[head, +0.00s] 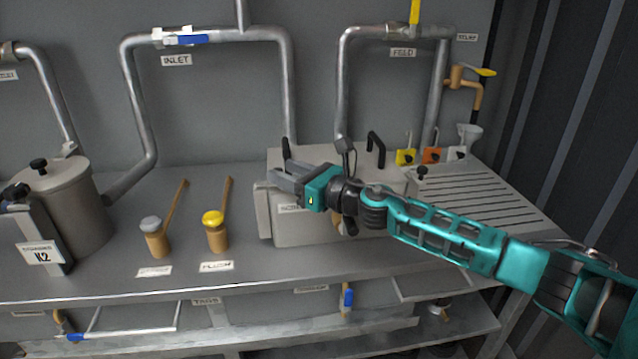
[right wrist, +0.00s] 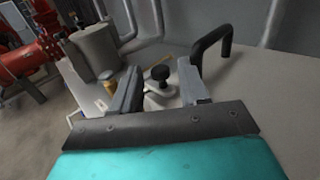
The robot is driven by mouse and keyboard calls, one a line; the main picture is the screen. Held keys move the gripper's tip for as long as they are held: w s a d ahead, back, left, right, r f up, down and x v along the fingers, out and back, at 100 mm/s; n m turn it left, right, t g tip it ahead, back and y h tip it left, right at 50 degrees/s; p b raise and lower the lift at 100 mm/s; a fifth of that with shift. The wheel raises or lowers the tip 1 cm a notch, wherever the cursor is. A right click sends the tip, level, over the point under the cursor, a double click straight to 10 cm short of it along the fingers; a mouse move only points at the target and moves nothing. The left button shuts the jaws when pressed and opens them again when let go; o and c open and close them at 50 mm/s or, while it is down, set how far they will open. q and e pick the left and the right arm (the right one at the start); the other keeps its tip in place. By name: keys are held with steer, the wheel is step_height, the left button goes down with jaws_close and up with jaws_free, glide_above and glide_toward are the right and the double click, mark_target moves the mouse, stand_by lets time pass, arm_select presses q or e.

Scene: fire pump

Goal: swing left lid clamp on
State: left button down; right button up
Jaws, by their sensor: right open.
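The grey box with its flat lid (head: 300,230) stands in the middle of the bench. My right gripper (head: 283,178) is over the left end of the lid, its fingers pointing left. In the right wrist view its fingers (right wrist: 162,92) are open, one on each side of a clamp with a black knob (right wrist: 160,73) on a pale plate. I cannot tell whether the fingers touch it. This clamp is hidden behind the gripper in the head view. A similar black knob (head: 422,170) shows at the lid's right end. My left gripper is not in view.
A black lid handle (right wrist: 212,50) rises close beside the right finger in the wrist view. Another handle (head: 376,148) stands farther right. Two wooden-handled tools (head: 157,240) (head: 216,235) and a grey pot (head: 70,205) stand left. Pipes rise behind; a ribbed drainboard (head: 480,200) lies right.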

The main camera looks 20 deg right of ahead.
arm_select(q)
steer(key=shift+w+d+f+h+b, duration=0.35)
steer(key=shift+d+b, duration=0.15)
steer(key=shift+b, duration=0.5)
arm_select(e)
steer(key=v, duration=0.9)
steer(key=shift+s+d, duration=0.2)
steer(key=shift+s, duration=0.15)
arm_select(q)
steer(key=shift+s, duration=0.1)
